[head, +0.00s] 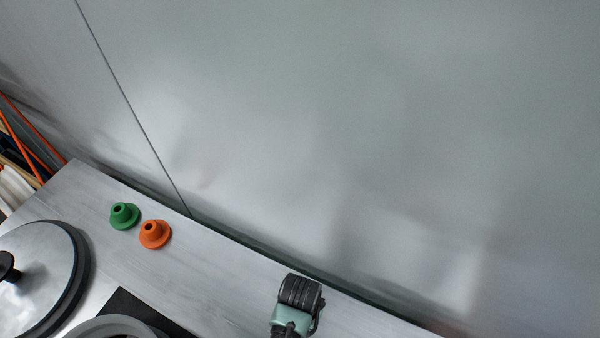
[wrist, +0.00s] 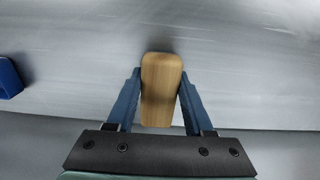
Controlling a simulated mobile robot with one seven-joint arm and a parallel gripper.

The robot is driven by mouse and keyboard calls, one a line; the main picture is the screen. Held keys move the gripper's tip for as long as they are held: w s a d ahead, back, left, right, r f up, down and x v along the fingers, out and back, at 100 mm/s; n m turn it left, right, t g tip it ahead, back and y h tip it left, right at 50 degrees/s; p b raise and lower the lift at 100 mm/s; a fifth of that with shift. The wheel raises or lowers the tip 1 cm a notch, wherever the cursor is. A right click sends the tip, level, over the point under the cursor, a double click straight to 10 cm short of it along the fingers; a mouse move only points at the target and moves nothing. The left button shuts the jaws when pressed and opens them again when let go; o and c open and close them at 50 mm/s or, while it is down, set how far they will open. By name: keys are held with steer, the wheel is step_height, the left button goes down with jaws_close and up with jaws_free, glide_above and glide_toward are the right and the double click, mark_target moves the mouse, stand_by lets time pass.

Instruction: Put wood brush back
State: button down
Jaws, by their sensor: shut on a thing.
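The wood brush (wrist: 160,92) shows in the wrist view as a light brown wooden piece with a rounded far end, near the middle. My gripper (wrist: 160,78) has its two blue fingers shut on it, one on each side. The wooden piece points away from my gripper, over a grey surface. Bristles are not visible. In the head view the brush and the fingertips cannot be seen.
A round metal lid (head: 35,270) lies at the left. A grey wall (head: 350,130) rises behind. A blue object (wrist: 9,78) is at the wrist view's left edge.

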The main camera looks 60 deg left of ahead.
steer(key=shift+f, duration=0.2)
steer(key=shift+c, duration=1.4)
jaws_free()
step_height(320, 180, up, 12)
steer(key=shift+r, duration=0.15)
